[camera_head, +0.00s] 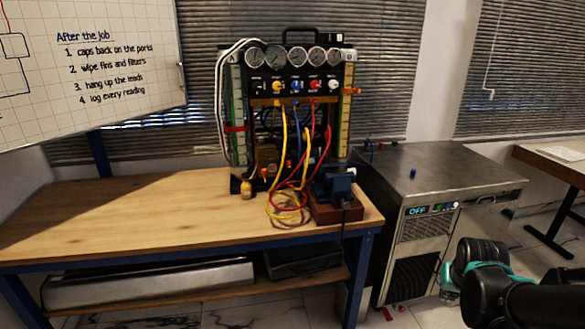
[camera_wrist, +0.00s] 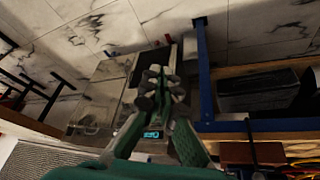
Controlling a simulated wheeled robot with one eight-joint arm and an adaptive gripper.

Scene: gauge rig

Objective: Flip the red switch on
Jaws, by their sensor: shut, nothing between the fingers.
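The steel machine (camera_head: 440,172) stands right of the workbench. Its front panel (camera_head: 430,209) has a display reading OFF, with small coloured controls beside it. I cannot make out a red switch among these controls. The lit display also shows in the wrist view (camera_wrist: 153,134), between the base parts of my gripper's fingers. My gripper (camera_wrist: 160,88) is shut and empty, its fingertips together in front of the machine in the wrist view. In the head view my arm, with teal gripper parts, is at the lower right, apart from the panel.
A gauge rig (camera_head: 295,75) with hoses, coloured knobs and several dials stands on the wooden workbench (camera_head: 130,215). A blue pump-like device (camera_head: 335,188) sits at the bench's right end. Small red pieces (camera_head: 387,313) lie on the floor. A table (camera_head: 558,155) is at far right.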

